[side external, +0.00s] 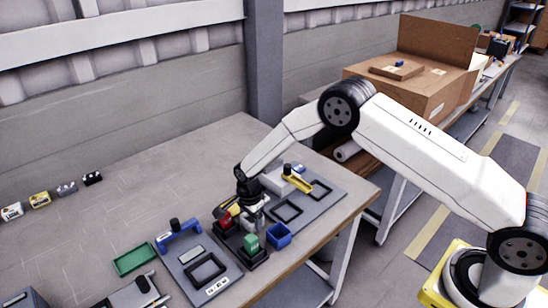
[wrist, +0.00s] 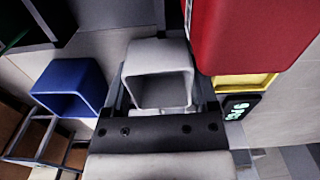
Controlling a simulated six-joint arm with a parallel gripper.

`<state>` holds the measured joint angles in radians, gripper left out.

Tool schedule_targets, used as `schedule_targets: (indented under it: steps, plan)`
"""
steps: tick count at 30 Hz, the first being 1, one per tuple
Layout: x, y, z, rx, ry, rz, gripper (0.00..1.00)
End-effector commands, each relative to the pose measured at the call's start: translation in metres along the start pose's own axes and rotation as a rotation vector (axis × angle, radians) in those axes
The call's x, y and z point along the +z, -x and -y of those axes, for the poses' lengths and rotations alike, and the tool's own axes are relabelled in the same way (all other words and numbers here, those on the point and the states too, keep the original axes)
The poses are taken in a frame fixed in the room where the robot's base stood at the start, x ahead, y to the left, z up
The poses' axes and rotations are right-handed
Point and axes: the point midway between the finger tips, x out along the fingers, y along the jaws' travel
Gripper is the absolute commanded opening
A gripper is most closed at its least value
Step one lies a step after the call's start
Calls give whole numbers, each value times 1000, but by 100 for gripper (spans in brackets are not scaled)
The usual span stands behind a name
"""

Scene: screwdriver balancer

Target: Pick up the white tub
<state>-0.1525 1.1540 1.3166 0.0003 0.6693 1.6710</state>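The white tub (wrist: 160,75) is in the middle of the wrist view, with its open mouth facing the camera. My gripper (wrist: 160,92) has one dark finger along each side of the tub. Any gap between fingers and tub is too small to judge, so I cannot tell whether they grip it. In the side external view my gripper (side external: 252,212) points down among the small tubs on the table, and the white tub is mostly hidden or too small to make out there.
A red tub (wrist: 250,35) is close at the right, with a yellow one (wrist: 245,81) beyond it. A blue tub (wrist: 68,88) stands at the left; it also shows in the side external view (side external: 278,236). A green tub (side external: 251,242) is close in front of my gripper. Grey fixture boards flank the spot.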

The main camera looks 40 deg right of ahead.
Motion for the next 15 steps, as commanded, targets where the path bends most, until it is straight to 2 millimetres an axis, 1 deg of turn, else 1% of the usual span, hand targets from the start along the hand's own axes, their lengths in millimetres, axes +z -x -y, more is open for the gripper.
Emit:
schedule_targets:
  steps: [1,2,10,15]
  plan:
    - [0,0,0,0,0,0,24]
    - [0,0,0,0,0,0,20]
    - [0,1,0,-1,0,0,20]
    - [0,6,1,-1,0,0,20]
